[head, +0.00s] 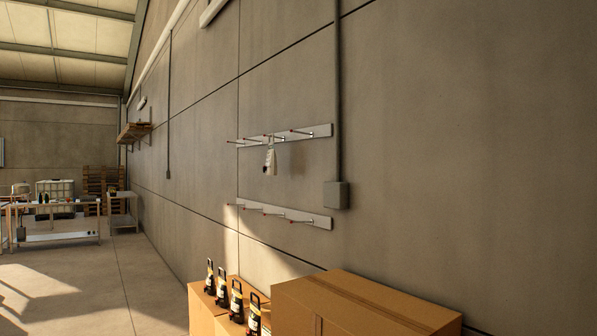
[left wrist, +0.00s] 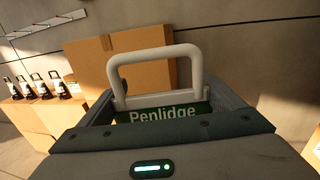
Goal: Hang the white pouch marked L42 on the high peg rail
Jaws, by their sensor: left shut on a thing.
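My left gripper (left wrist: 162,104) is shut on a pouch with a white looped handle (left wrist: 157,52) and a green label reading "Penlidge". Most of the pouch is hidden behind the gripper, and no L42 mark shows. The high peg rail (head: 322,131) is a pale strip on the concrete wall in the head view, with several red-tipped pegs sticking out. A white pouch (head: 270,160) hangs from one of its pegs. Neither gripper shows in the head view, and my right gripper is in no view.
A low peg rail (head: 318,221) below looks empty. Several black-handled pouches (head: 237,300) stand on cardboard boxes under the rails, beside a larger cardboard box (head: 365,305). A grey wall box (head: 336,195) with a vertical conduit is right of the rails. Open floor lies left.

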